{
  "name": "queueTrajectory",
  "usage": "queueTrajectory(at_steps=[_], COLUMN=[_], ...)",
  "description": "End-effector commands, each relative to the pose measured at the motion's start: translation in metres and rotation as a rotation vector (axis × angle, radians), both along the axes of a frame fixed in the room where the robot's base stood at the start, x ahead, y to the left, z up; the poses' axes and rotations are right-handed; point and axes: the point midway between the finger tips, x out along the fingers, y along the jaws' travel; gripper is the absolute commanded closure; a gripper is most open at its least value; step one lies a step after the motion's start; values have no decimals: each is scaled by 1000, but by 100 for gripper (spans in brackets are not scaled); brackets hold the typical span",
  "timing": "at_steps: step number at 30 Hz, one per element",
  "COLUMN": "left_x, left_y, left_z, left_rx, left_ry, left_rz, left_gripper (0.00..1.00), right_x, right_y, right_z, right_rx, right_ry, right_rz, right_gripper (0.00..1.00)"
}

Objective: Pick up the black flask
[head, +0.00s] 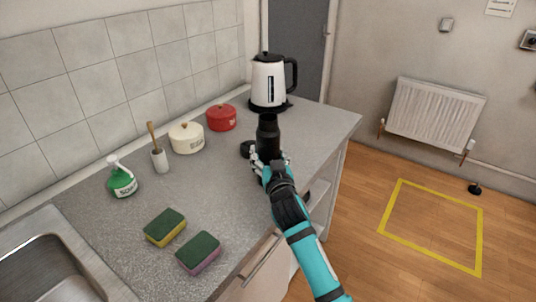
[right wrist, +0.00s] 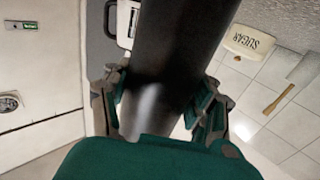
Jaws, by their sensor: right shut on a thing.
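The black flask (head: 268,136) stands upright near the counter's right part, in front of the white kettle. My right gripper (head: 270,164) is shut on the flask's lower part. In the right wrist view the flask (right wrist: 172,65) fills the middle, with the fingers of the gripper (right wrist: 160,100) on both sides of it. Whether the flask's base touches the counter is hidden behind the gripper. My left gripper is not in view.
The white kettle (head: 268,82) stands behind the flask. A red pot (head: 221,118), a cream pot (head: 187,138), a utensil holder (head: 160,160), a green soap bottle (head: 121,178) and two sponges (head: 165,228) are to the left.

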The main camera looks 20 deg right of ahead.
Motion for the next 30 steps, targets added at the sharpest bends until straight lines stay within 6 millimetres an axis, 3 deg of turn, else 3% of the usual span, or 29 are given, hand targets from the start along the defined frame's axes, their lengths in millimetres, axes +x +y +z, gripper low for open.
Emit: queueTrajectory(at_steps=[13,24,30], left_x=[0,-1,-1], left_y=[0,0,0], left_z=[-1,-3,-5], left_rx=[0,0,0], left_ry=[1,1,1], left_rz=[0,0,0], left_gripper=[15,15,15], right_x=[0,0,-22], right_y=[0,0,-10], right_z=[9,40,38], right_rx=[1,0,0], right_ry=[-5,-8,-5], right_rz=[1,1,0], right_gripper=[90,90,90])
